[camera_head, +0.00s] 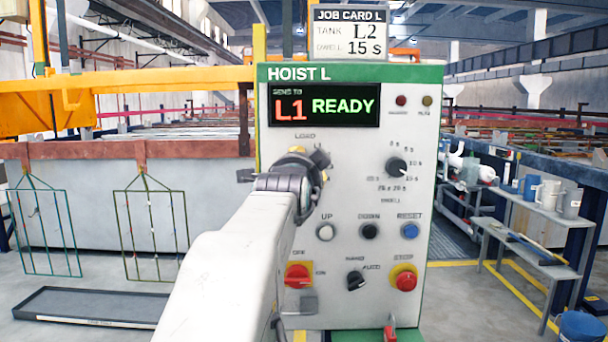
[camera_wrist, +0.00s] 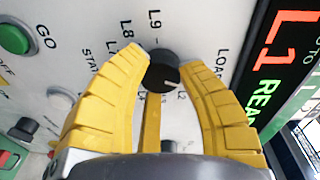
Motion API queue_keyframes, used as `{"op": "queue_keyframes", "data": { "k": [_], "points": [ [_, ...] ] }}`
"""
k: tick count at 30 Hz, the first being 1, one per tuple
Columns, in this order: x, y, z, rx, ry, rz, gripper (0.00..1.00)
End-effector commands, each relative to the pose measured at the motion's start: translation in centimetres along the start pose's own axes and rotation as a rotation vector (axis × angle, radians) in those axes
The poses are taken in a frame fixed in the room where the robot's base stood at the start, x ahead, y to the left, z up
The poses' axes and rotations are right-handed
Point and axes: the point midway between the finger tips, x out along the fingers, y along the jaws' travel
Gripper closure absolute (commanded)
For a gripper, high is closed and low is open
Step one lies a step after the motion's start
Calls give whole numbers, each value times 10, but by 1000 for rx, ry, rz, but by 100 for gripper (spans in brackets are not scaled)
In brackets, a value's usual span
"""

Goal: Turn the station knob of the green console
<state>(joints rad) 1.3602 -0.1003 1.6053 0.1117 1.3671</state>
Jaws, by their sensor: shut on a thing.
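The green-trimmed console (camera_head: 350,235) stands ahead, marked HOIST L. Its display (camera_head: 324,105) reads L1 READY. The station knob (camera_wrist: 162,72) is black and round, between my yellow fingers in the wrist view. Its white mark points down and right there, toward a partly hidden label ending in 2. My gripper (camera_wrist: 164,60) is shut on the knob, a finger on each side. In the head view, my gripper (camera_head: 305,170) and arm cover the knob and most of its scale. The job card (camera_head: 349,34) above the console reads TANK L2, DWELL 15 s.
The dwell knob (camera_head: 396,167) sits right of my gripper. Below are the UP button (camera_head: 325,232), the DOWN button (camera_head: 368,231), the blue RESET button (camera_head: 410,231) and the red stop button (camera_head: 405,280). A bench (camera_head: 533,245) stands at the right.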

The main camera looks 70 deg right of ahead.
Motion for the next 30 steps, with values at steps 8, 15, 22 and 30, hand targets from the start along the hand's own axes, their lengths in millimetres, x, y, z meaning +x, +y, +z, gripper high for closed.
{"op": "queue_keyframes", "data": {
  "k": [8,15,22,30],
  "points": [
    [0,-1,2,105,-6,6,97],
    [0,-3,2,133,-7,7,97],
    [0,-3,2,133,-7,6,96],
    [0,-3,2,133,-6,8,46]
  ]
}}
